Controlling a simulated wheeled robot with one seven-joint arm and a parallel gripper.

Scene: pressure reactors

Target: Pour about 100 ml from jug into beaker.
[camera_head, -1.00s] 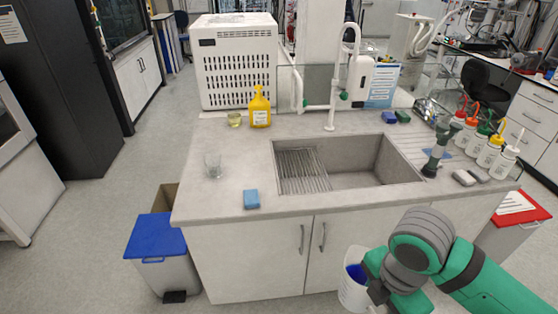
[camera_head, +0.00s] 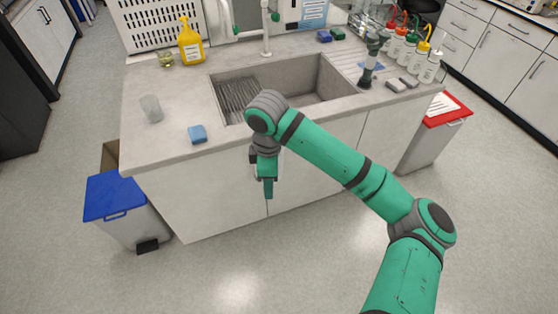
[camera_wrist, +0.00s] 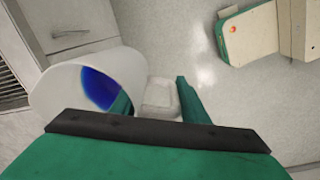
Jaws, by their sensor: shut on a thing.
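The jug (camera_wrist: 95,90) is white and holds blue liquid, seen through its open mouth in the wrist view. My gripper (camera_wrist: 155,105) is shut on the jug's handle (camera_wrist: 160,95). In the head view my gripper (camera_head: 267,180) hangs in front of the sink cabinet, below the counter edge, and the jug is almost wholly hidden behind it. A clear beaker (camera_head: 151,109) stands upright on the left part of the counter, up and left of my gripper. It looks empty.
A blue sponge (camera_head: 197,134) lies near the counter's front edge, right of the beaker. The sink (camera_head: 300,85) is in the middle. A yellow bottle (camera_head: 190,45) and a small glass with yellowish liquid (camera_head: 166,59) stand behind. A blue-lidded bin (camera_head: 115,195) is at lower left.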

